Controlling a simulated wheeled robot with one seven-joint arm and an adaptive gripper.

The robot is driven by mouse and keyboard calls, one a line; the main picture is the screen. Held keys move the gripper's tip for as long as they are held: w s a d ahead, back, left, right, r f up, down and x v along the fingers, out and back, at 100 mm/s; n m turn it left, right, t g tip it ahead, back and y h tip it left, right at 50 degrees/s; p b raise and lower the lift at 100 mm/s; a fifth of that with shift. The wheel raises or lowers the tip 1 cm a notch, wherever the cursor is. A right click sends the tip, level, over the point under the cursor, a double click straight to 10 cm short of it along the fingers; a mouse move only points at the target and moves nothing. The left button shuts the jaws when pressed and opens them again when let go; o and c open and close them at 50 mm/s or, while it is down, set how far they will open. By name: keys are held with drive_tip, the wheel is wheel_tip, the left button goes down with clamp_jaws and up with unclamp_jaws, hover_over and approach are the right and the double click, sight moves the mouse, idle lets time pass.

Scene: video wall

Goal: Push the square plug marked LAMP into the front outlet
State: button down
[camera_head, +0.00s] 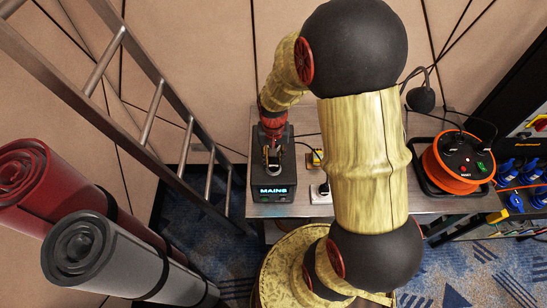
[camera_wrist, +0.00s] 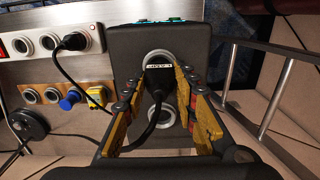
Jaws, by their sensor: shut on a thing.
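The black plug with a white LAMP label (camera_wrist: 158,68) is between the fingers of my gripper (camera_wrist: 160,80) in the wrist view. My gripper is shut on it, and its cable hangs back between the fingers. The plug is over the grey-ringed front outlet (camera_wrist: 147,55), on the display side of the dark MAINS box (camera_wrist: 124,40). I cannot tell how deep the plug sits. A second round outlet (camera_wrist: 168,116) lies behind it, partly crossed by the cable. In the head view my gripper (camera_head: 272,156) is down at the MAINS box (camera_head: 273,193); the plug is hard to see there.
A white outlet strip (camera_wrist: 20,46) with a black plug (camera_wrist: 75,41) and a wooden socket strip (camera_wrist: 38,97) with a blue plug (camera_wrist: 69,101) stand beside the box. An orange cable reel (camera_head: 457,163) is at right. A ladder (camera_head: 147,115) and rolled mats (camera_head: 110,255) stand left.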

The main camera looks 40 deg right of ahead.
drive_tip(key=shift+f+b, duration=0.6)
drive_tip(key=shift+f, duration=0.3)
idle(0.5)
drive_tip(key=c, duration=1.4)
unclamp_jaws()
drive_tip(key=o, duration=0.5)
drive_tip(key=shift+r, duration=0.1)
drive_tip(key=shift+r+p, duration=2.35)
drive_tip(key=shift+r, duration=0.6)
